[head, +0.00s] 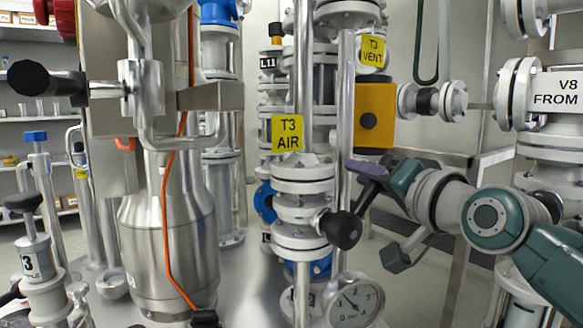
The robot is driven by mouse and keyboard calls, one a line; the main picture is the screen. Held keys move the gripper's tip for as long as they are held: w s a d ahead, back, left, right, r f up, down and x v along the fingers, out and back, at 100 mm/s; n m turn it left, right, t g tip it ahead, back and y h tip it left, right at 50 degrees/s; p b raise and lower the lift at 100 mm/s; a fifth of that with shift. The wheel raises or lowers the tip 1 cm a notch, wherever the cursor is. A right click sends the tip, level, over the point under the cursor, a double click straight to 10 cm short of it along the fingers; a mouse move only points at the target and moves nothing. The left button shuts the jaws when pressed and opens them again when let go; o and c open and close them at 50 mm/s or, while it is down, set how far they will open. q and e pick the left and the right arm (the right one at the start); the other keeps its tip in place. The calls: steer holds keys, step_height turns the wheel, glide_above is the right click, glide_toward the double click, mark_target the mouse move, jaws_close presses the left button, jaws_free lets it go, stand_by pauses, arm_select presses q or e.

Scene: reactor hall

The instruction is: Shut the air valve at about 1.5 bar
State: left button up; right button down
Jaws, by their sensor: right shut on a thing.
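The valve under the yellow "T3 AIR" label (287,134) is a stack of pale flanges (302,205) on a vertical pipe. Its black handle (341,229) sticks out to the right. My right gripper (366,192) comes in from the right and is shut on this handle, with its dark fingers at the handle's upper right side. The exact contact is partly hidden. A round pressure gauge (354,301) with a white dial and dark needle sits below the valve; its reading is too small to tell. My left gripper is not in view.
A yellow "T3 VENT" label (373,51) and an orange-yellow box (374,115) are above my right gripper. A steel vessel (168,250) with an orange cable stands left. A "V8 FROM" pipe (558,92) is at the right. Vertical pipes crowd the valve.

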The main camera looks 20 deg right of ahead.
mark_target(371, 195)
steer(key=shift+w+d+f+m+g, duration=0.1)
steer(key=shift+d+f+m+g, duration=0.3)
steer(key=shift+f+m, duration=0.3)
steer(key=shift+w+d+f+m+g+y, duration=0.15)
steer(key=shift+d+f+m+g, duration=0.1)
steer(key=shift+f+m, duration=0.75)
steer(key=shift+d+f+m+g+y, duration=0.1)
steer(key=shift+d+f+m+g, duration=0.15)
steer(key=shift+f+m, duration=0.75)
steer(key=shift+w+d+f+m+g+y, duration=0.15)
steer(key=shift+f+m+g, duration=0.15)
steer(key=shift+f+m, duration=0.65)
steer(key=shift+s, duration=0.15)
steer(key=c, duration=1.1)
jaws_free()
steer(key=shift+o, duration=0.8)
steer(key=shift+r, duration=0.15)
steer(key=shift+r, duration=0.1)
